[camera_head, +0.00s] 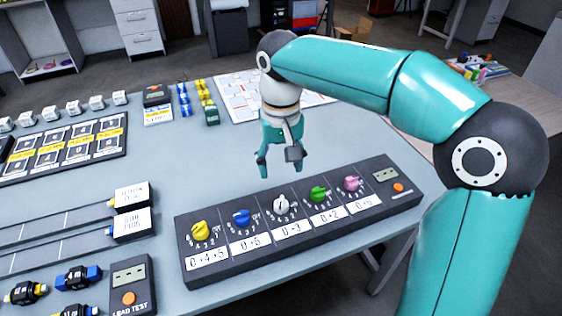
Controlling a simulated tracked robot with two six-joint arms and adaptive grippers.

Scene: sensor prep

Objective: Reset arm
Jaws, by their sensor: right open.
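My right gripper (281,160) hangs from the teal right arm, pointing down above the table. Its fingers are apart and nothing shows between them. It is behind the dark knob panel (408,206), over bare table surface. The panel carries yellow (199,230), blue (241,217), white (281,204), green (318,193) and pink (351,183) knobs, with labels below them. A small display and an orange button (398,187) are at its right end. My left gripper is out of view.
A lead test box (130,283) and small dark devices (77,277) are at front left. Two rails with white-labelled blocks (131,222) lie behind them. A tray of cards (64,147), white cubes, and yellow and blue parts (204,95) are farther back. The middle table (175,165) is clear.

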